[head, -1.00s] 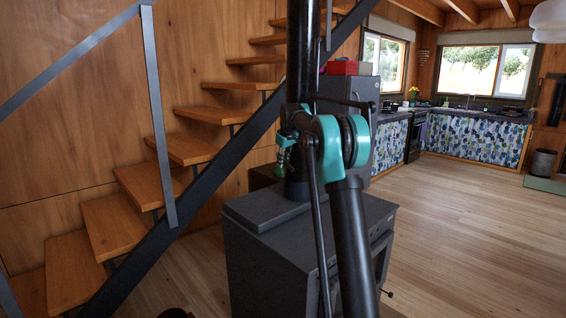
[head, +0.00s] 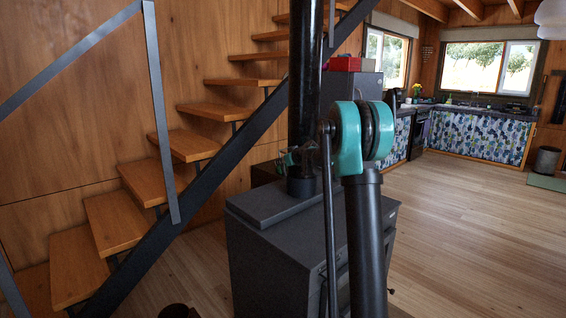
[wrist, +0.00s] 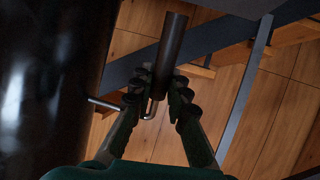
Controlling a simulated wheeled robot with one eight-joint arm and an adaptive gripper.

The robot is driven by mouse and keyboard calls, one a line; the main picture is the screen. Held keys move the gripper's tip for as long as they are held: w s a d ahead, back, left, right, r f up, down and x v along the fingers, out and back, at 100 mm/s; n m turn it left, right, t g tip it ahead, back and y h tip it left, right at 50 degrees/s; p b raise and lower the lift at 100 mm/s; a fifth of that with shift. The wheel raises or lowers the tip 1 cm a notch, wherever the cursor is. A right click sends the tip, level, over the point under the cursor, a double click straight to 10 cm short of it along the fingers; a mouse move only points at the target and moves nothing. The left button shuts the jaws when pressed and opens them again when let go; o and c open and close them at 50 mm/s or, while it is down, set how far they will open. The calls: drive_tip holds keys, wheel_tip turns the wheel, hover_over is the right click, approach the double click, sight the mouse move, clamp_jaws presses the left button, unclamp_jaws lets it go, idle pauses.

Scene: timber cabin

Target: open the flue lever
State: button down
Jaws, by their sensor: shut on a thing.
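The flue pipe (head: 304,80) rises from the dark stove in the head view. It also fills the left of the wrist view (wrist: 45,90). The flue lever is a dark cylindrical handle (wrist: 171,50) with a thin bent metal rod (wrist: 103,103) reaching toward the pipe. My gripper (wrist: 158,84) is shut on the lever's handle, with one dark finger on each side and the handle's end standing out beyond them. In the head view my arm covers most of the gripper and the lever is not clearly seen.
The dark stove (head: 270,235) stands below the pipe, close to my arm. A wooden staircase (head: 118,220) with a metal rail rises on the left. Open wooden floor (head: 460,210) lies to the right, before the kitchen counter (head: 470,138).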

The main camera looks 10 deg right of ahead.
drive_tip(key=shift+w+a+f+t+y, duration=0.3)
drive_tip(key=shift+w+a+t+y, duration=0.15)
drive_tip(key=shift+t, duration=0.45)
drive_tip(key=shift+w+a+m+t+y, duration=0.2)
drive_tip(key=shift+t+y, duration=0.2)
drive_tip(key=shift+t, duration=0.15)
drive_tip(key=shift+w+a+m+t+y, duration=0.1)
drive_tip(key=shift+w+m+t+y, duration=0.1)
drive_tip(key=shift+t+y, duration=0.25)
drive_tip(key=shift+a, duration=0.1)
drive_tip(key=c, duration=1.5)
unclamp_jaws()
drive_tip(key=shift+o, duration=0.2)
drive_tip(key=v, duration=1.2)
drive_tip(key=shift+a+f, duration=0.1)
drive_tip(key=shift+a, duration=0.05)
